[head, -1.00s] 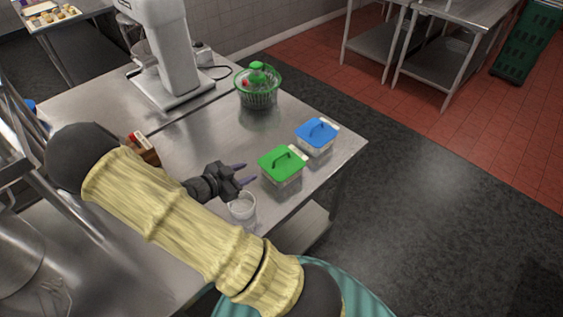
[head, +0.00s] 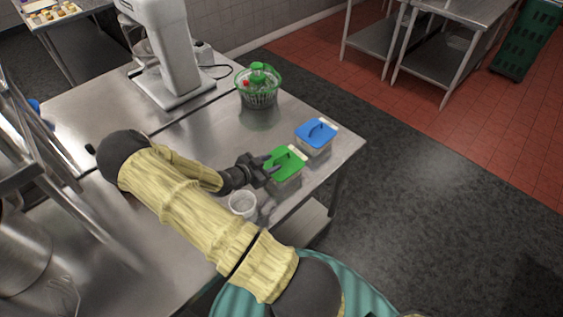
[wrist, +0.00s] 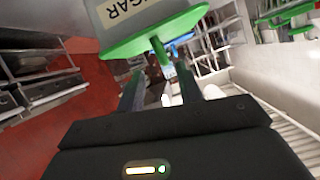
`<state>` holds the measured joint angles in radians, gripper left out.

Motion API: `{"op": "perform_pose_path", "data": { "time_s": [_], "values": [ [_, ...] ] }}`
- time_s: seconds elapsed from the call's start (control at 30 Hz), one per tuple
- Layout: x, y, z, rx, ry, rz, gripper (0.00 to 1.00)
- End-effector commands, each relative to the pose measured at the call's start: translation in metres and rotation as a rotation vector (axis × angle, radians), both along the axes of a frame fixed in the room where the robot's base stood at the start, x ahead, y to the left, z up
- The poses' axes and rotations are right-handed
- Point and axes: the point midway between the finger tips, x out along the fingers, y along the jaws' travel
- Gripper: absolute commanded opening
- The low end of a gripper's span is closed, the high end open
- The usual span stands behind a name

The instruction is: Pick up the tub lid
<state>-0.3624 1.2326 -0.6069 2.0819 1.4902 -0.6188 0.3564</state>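A clear tub with a green lid (head: 285,160) stands on the steel table in the head view. A second tub with a blue lid (head: 316,132) stands just beyond it. My gripper (head: 270,166) is at the near left side of the green lid, fingers toward its handle. In the wrist view, the green lid (wrist: 182,28) appears upside down, with a partly visible label on its tub (wrist: 125,12). Its handle (wrist: 160,52) points toward the gap between my open fingers (wrist: 157,74). A gap shows between the fingers; I cannot tell whether they touch the handle.
A clear cup (head: 243,204) stands close below my gripper.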

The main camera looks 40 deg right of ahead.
Motion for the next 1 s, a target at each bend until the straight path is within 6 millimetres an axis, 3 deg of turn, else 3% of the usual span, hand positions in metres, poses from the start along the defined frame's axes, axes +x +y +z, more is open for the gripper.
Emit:
{"op": "perform_pose_path", "data": {
  "time_s": [0.17, 0.6, 1.0],
  "values": [
    [0.001, -0.004, 0.001, -0.001, 0.001, 0.0, 0.36],
    [0.01, -0.047, -0.014, -0.002, 0.002, -0.001, 0.36],
    [0.011, -0.048, -0.017, 0.0, 0.0, 0.0, 0.36]
  ]
}}
